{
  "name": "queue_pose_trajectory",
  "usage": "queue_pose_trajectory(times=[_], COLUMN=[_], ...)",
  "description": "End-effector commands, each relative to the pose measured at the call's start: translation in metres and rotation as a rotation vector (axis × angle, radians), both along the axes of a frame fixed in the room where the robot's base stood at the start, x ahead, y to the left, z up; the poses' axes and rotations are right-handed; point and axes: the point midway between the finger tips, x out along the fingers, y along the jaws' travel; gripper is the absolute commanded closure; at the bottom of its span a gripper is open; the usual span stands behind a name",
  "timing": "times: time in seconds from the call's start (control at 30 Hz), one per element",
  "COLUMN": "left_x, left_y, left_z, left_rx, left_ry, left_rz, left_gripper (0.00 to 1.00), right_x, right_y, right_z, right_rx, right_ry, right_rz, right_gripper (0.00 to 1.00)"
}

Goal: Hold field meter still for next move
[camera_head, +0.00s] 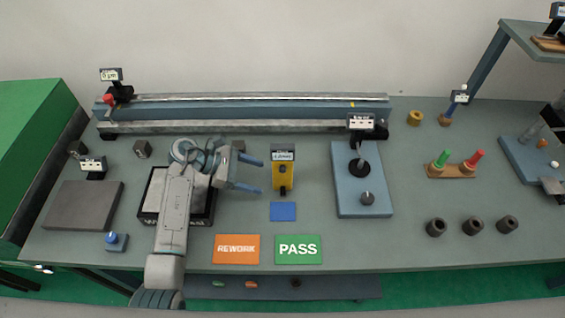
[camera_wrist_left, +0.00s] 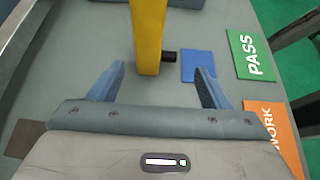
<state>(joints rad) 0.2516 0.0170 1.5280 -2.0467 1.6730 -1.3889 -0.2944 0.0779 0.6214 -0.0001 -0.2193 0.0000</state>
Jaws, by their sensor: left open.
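The field meter (camera_head: 283,175) is a yellow upright body with a dark top display, standing near the middle of the bench just behind a blue square (camera_head: 283,211). In the left wrist view the yellow meter (camera_wrist_left: 148,35) rises ahead of the fingers, with a black knob on its side; its top is cut off. My left gripper (camera_head: 254,176) is open, its blue fingers pointing right toward the meter. The fingers (camera_wrist_left: 160,82) show apart in the wrist view, with the meter's lower end close to the gap between them. No contact shows. My right gripper is not in view.
An orange REWORK card (camera_head: 237,249) and a green PASS card (camera_head: 298,250) lie at the front. A blue plate with a gauge and knob (camera_head: 362,205) stands to the right of the meter. A long rail (camera_head: 240,112) runs along the back. Three dark cylinders (camera_head: 472,226) stand front right.

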Motion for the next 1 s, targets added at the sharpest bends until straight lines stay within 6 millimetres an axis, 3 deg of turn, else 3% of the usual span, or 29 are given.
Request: queue_pose_trajectory(times=[0.1, 0.2, 0.5, 0.67, 1.0], left_x=[0.0, 0.0, 0.0, 0.0, 0.0], left_y=[-0.017, -0.031, -0.062, -0.069, -0.071], left_z=[-0.009, -0.016, -0.036, -0.038, -0.038], left_rx=[-0.005, -0.005, -0.004, -0.003, -0.002], left_ry=[0.003, 0.002, 0.0, 0.0, 0.0], left_rz=[0.001, 0.0, 0.001, 0.002, 0.002], left_gripper=[0.29, 0.29, 0.29, 0.29, 0.31], right_x=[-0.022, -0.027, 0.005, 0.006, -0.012], right_y=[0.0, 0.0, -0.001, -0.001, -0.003], right_z=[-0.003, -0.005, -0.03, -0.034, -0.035], right_rx=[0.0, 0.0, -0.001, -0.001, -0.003], right_ry=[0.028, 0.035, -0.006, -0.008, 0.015], right_rz=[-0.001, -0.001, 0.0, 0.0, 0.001], right_gripper=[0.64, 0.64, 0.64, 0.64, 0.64])
